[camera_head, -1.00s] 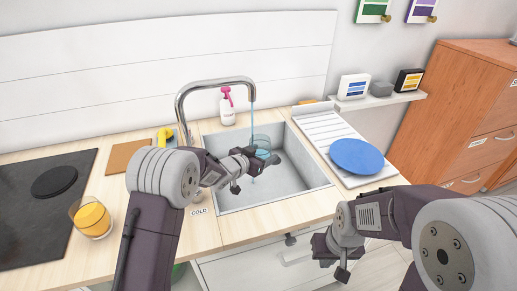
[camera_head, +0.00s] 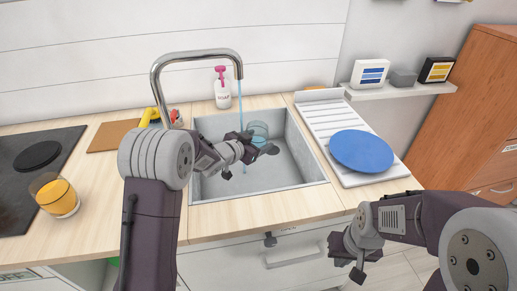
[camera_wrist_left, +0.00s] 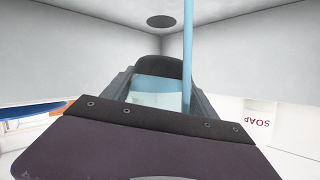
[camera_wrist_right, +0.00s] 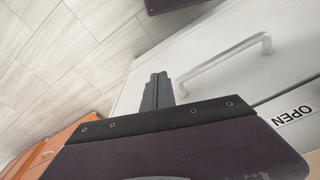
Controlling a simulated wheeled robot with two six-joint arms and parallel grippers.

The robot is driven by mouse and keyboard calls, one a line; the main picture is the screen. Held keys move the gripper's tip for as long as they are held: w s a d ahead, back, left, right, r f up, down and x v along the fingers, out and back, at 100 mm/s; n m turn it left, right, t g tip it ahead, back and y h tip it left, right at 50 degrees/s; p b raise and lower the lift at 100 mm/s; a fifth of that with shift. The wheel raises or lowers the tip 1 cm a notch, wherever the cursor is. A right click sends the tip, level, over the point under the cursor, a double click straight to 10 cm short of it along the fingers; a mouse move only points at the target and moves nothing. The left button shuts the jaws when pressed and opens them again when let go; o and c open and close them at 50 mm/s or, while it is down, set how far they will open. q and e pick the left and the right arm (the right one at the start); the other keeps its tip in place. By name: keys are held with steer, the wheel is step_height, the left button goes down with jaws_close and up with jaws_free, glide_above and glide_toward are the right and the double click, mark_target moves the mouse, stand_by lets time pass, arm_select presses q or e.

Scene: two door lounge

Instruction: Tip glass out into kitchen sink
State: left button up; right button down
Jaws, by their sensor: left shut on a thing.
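My left gripper (camera_head: 262,152) is over the grey kitchen sink (camera_head: 300,170), shut on a clear glass (camera_head: 258,129). The glass has a pale blue tint and sits between the fingers in the left wrist view (camera_wrist_left: 158,92); its base is hidden and its exact tilt is hard to tell. A thin blue water stream (camera_head: 240,100) falls from the curved tap (camera_head: 195,55) beside the glass, to its left in the head view. The drain (camera_wrist_left: 160,21) shows past the fingers. My right gripper (camera_head: 350,255) is empty and shut, in front of the cabinet.
A drying board (camera_head: 320,118) with a blue plate (camera_head: 361,151) lies right of the sink. A soap bottle (camera_head: 222,92) stands behind it. A glass of orange drink (camera_head: 58,196) stands left by the black hob (camera_head: 20,200). A cabinet handle (camera_head: 295,256) juts out below the counter.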

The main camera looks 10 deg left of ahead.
arm_select(q)
steer(key=shift+s, duration=0.1)
steer(key=shift+r, duration=0.15)
arm_select(e)
steer(key=shift+f, duration=0.55)
steer(key=shift+f, duration=0.15)
arm_select(q)
steer(key=shift+d+m+b, duration=0.1)
steer(key=shift+m+b, duration=0.2)
steer(key=shift+b, duration=0.35)
steer(key=shift+s+d+r+m+t+b, duration=0.25)
steer(key=shift+m+t+b, duration=0.2)
steer(key=shift+b, duration=0.95)
steer(key=shift+a+r+y, duration=0.1)
steer(key=shift+r+y, duration=0.05)
steer(key=shift+y, duration=0.15)
arm_select(e)
step_height(320, 180, down, 4)
arm_select(q)
steer(key=shift+r, duration=0.1)
steer(key=shift+b, duration=0.35)
arm_select(e)
steer(key=shift+f, duration=0.2)
